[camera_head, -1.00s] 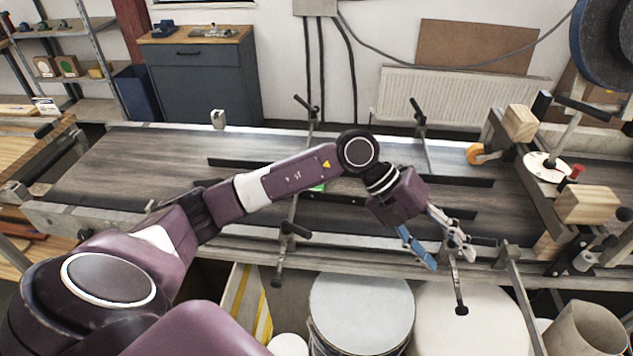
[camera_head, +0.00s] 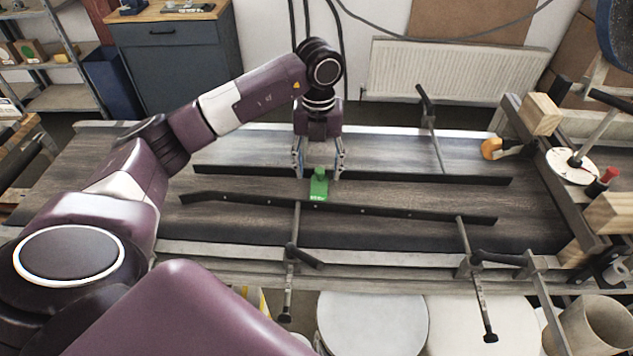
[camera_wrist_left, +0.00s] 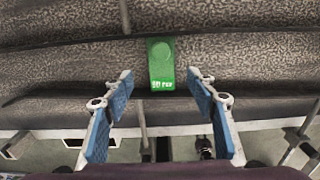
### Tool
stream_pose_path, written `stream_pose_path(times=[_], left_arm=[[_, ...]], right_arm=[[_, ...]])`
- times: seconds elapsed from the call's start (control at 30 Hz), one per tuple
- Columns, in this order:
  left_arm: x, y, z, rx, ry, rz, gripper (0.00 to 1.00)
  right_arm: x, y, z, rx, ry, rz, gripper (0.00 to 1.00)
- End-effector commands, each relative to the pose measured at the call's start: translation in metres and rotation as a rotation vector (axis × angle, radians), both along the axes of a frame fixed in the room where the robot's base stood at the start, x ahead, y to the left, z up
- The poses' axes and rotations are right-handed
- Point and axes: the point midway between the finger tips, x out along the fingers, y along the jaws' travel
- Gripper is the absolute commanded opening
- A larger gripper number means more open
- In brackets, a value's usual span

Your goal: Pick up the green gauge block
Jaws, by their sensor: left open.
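The green gauge block (camera_head: 319,184) lies on the dark conveyor belt (camera_head: 120,190), between the two black guide rails. It has a round knob on top and pale lettering at one end. My left gripper (camera_head: 319,177) points down over the belt at the block, its two fingers apart. In the left wrist view the block (camera_wrist_left: 161,64) shows whole, beyond and centred between the open blue-padded fingers (camera_wrist_left: 160,85). Nothing is visible between the pads near the palm. My right gripper is not in view.
A black guide rail (camera_head: 400,177) runs behind the block and another (camera_head: 390,212) in front. Clamp posts (camera_head: 295,225) stand along the near edge. At the right are wooden blocks (camera_head: 540,113), an orange part (camera_head: 491,148) and a white dial (camera_head: 572,166).

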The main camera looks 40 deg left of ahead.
Motion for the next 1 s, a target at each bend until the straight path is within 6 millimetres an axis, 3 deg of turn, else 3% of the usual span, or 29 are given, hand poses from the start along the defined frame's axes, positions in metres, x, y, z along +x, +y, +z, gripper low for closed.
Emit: stream_pose_path(times=[0.1,0.23,0.43,0.6,0.7,1.0], left_arm=[[0.0,0.0,-0.012,0.0,0.004,0.0,0.52],[0.002,0.0,-0.03,0.0,0.006,0.0,0.52],[0.004,0.0,-0.056,-0.002,0.001,-0.002,0.52],[0.005,0.0,-0.06,-0.002,-0.001,-0.002,0.52],[0.005,0.0,-0.06,-0.002,-0.001,-0.002,0.52],[0.005,0.0,-0.06,-0.002,-0.001,-0.002,0.19]], right_arm=[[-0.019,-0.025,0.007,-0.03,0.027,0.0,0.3],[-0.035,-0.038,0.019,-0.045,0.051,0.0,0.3],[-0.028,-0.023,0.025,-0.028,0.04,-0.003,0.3],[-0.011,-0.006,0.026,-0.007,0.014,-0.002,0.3],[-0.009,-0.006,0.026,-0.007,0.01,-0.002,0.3],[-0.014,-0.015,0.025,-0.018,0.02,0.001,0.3]])
